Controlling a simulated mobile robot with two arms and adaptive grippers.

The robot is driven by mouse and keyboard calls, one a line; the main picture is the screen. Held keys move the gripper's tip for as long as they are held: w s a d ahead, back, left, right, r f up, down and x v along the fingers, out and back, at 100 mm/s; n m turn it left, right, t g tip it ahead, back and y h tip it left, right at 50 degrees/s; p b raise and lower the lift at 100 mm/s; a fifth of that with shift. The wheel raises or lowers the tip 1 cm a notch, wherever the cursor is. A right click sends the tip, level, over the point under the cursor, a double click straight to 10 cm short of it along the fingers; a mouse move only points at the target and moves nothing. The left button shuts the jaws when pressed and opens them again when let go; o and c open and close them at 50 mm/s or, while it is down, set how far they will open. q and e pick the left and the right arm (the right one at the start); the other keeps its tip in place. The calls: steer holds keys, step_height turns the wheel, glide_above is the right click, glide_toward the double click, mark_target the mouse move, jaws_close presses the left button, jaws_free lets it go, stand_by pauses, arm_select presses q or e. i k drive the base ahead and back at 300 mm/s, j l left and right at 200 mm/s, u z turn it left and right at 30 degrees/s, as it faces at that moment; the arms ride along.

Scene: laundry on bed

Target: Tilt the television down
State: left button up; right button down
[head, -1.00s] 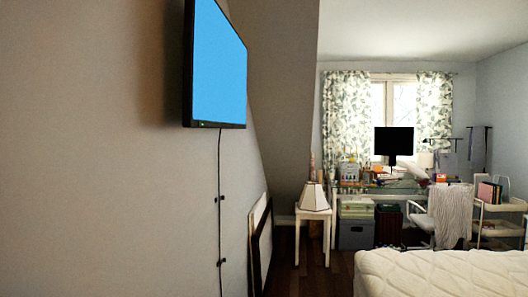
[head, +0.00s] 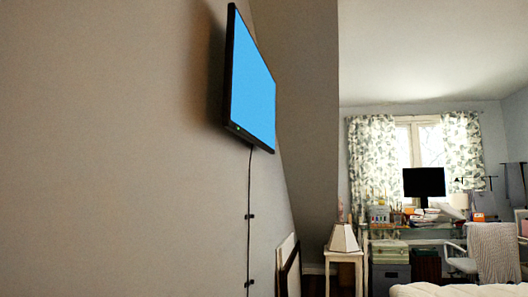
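The television (head: 254,86) has a bright blue screen in a black frame and hangs high on the left wall. I see it at a steep angle from the side, and nearly all of it is in view. A dark cable (head: 249,220) runs down the wall from its lower edge. How far the television leans from the wall is hard to tell from here. Neither of my grippers is in view.
A bed (head: 460,290) shows at the lower right edge. A white side table with a lamp (head: 343,238) stands past the television, near framed boards (head: 289,268) leaning on the wall. A cluttered desk with a black monitor (head: 424,182) and a chair (head: 492,250) are at the back.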

mark_target(249, 94)
steer(key=i+z, duration=0.25)
steer(key=i, duration=0.2)
steer(key=i+z, duration=0.25)
steer(key=i, duration=0.2)
